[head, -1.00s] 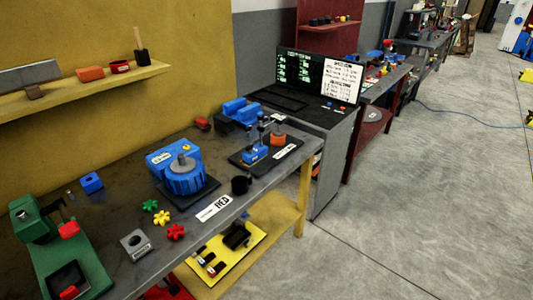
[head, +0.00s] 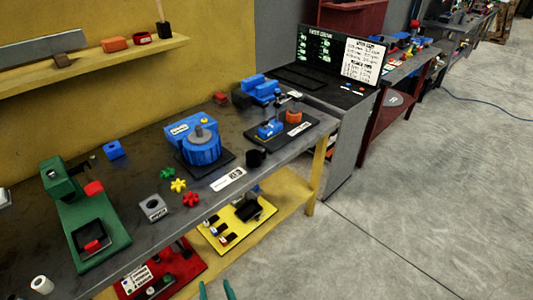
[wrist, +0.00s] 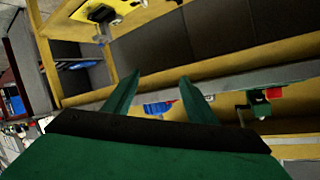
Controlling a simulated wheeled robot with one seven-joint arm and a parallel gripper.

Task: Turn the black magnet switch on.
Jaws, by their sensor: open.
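I cannot single out the black magnet switch for certain. A black round piece (head: 256,157) sits at the bench's front edge, right of the blue positioner (head: 201,150). Farther right, a small blue block with a stand (head: 269,130) and an orange piece (head: 293,116) rest on a black plate. My gripper (head: 216,290) shows only as two green fingertips at the bottom of the head view, apart from the bench. In the wrist view my gripper (wrist: 160,92) is open, with nothing between its fingers; a blue object (wrist: 158,108) shows small beyond them.
The grey bench (head: 120,187) also bears a green press-like device (head: 85,215), a grey block (head: 152,208) and red, yellow and green star knobs. Below it, a yellow panel (head: 252,227) and a red panel (head: 193,268) lie on the lower shelf.

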